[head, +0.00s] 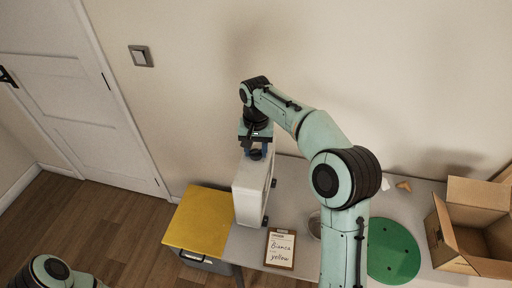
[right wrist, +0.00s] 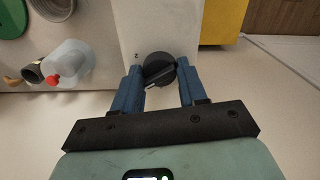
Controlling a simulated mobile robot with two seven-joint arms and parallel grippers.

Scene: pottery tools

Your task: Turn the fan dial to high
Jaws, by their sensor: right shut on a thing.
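The fan (head: 250,190) is a white, upright box-like body on the table, at its left part by the wall. Its black round dial (right wrist: 158,68) shows in the right wrist view on the pale face, with a raised bar across it and a small dark mark beside it. My right gripper (right wrist: 160,88) has its blue fingers on either side of the dial and is shut on it. In the head view the right gripper (head: 257,148) is at the top of the fan. I cannot read the dial's setting. My left gripper is out of view.
A yellow board (head: 198,222) lies left of the fan. A clipboard (head: 280,248) with handwriting lies in front. A green disc (head: 393,252) and an open cardboard box (head: 475,235) are to the right. A cup (head: 314,224) is partly behind my right arm. A light switch (head: 141,56) is on the wall.

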